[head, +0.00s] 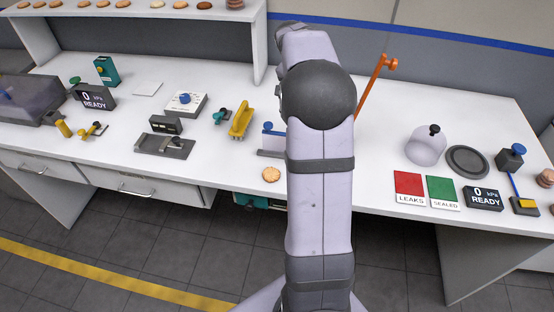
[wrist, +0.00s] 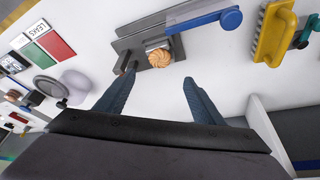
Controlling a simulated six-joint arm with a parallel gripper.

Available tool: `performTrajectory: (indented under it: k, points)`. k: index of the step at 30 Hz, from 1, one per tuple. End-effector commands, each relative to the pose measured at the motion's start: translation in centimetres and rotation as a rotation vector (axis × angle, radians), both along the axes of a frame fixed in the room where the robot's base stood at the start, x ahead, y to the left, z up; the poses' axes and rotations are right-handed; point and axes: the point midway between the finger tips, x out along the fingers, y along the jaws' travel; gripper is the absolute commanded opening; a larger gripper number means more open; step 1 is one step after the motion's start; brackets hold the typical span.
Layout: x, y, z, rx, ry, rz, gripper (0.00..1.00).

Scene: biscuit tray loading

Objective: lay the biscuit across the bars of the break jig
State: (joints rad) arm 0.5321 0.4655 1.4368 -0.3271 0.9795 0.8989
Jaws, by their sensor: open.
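The break jig (wrist: 128,44) is a dark grey plate with a blue lever, in the upper middle of the wrist view. In the head view its left part (head: 268,153) shows beside my arm. A round golden biscuit (wrist: 159,58) sits on the jig at small upright parts; the bars under it are mostly hidden. My gripper (wrist: 159,78) is open and empty, its two dark blue fingers apart, with the biscuit beyond the gap between the tips. My arm hides the gripper in the head view. Another biscuit (head: 271,174) lies on the white table near the front edge.
A yellow part (head: 240,120) stands left of the jig. Right of my arm are a clear dome (head: 426,148), a dark round plate (head: 467,161), and red (head: 409,186) and green (head: 442,190) signs. An orange post (head: 371,86) rises behind my arm.

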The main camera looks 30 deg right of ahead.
Motion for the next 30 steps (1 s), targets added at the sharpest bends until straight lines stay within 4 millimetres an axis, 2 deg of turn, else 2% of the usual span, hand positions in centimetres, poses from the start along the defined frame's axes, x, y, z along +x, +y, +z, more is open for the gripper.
performTrajectory:
  k: [5,8,11,15,18,21,25,30]
  points:
    - [-0.1,2.9,-0.6,0.022,0.025,0.089,0.62]
    - [-0.6,6.6,-1.4,0.049,0.058,0.203,0.62]
    - [-1.8,11.2,-2.6,0.084,0.100,0.355,0.62]
    - [-5.1,18.8,-4.7,0.138,0.167,0.613,0.62]
    - [-8.6,23.6,-6.3,0.175,0.212,0.797,0.62]
    - [-12.2,27.3,-7.8,0.205,0.252,0.959,0.62]
    - [-16.3,30.5,-9.4,0.233,0.292,1.120,0.62]
    - [-19.5,32.3,-10.6,0.253,0.321,1.237,0.62]
